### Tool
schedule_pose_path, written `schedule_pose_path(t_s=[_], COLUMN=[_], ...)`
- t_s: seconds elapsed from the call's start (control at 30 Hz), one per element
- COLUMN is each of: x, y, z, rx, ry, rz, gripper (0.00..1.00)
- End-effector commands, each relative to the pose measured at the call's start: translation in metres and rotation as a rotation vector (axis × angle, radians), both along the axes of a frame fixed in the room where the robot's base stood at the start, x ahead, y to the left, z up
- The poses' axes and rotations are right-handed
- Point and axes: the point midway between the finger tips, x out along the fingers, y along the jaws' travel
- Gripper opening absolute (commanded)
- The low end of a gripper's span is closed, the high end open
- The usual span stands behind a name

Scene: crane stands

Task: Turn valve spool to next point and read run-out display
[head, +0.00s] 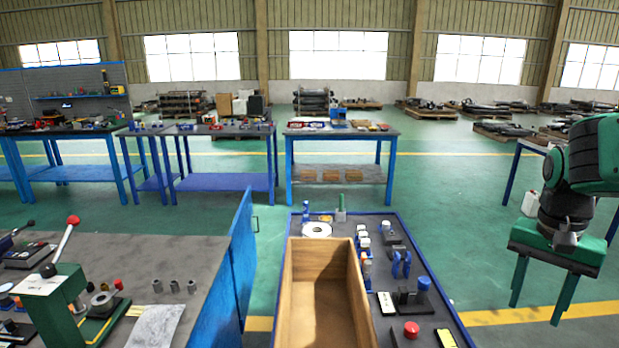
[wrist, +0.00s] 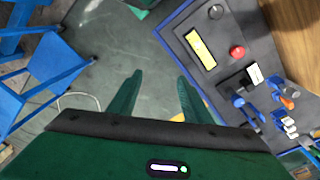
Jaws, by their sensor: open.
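My gripper (head: 536,314) hangs at the right of the head view, fingers pointing down, apart from the cart. In the wrist view its two green fingers (wrist: 159,77) are spread with nothing between them, over bare floor. I cannot pick out the valve spool for certain. A black fixture with a blue knob (head: 424,284) stands on the blue-edged cart (head: 447,299). A pale rectangular panel (head: 386,303) lies beside it; I cannot tell whether it is the run-out display, and no reading is legible. A red button (head: 411,329) sits near it and also shows in the wrist view (wrist: 237,53).
An open wooden box (head: 293,315) takes up the cart's left side. A grey workbench (head: 190,255) with a green lever press (head: 62,300) stands at left. Blue benches (head: 340,133) line the back. Green floor (head: 480,220) between cart and back is clear.

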Motion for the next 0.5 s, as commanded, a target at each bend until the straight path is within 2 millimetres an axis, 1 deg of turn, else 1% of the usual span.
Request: schedule_pose_path(t_s=[0.03,0.1,0.2,0.3,0.33,0.4,0.5], x=[-0.025,-0.054,-0.09,-0.115,-0.121,-0.131,-0.138], y=[-0.002,-0.004,-0.003,0.0,0.001,0.003,0.004], z=[-0.002,-0.008,-0.017,-0.026,-0.028,-0.032,-0.035], rx=[0.008,0.02,0.042,0.06,0.064,0.073,0.078], ry=[-0.001,0.001,0.0,-0.002,-0.004,-0.005,-0.006], rz=[0.034,0.09,0.165,0.224,0.238,0.263,0.281], gripper=[0.45,0.45,0.45,0.45,0.45,0.45,0.45])
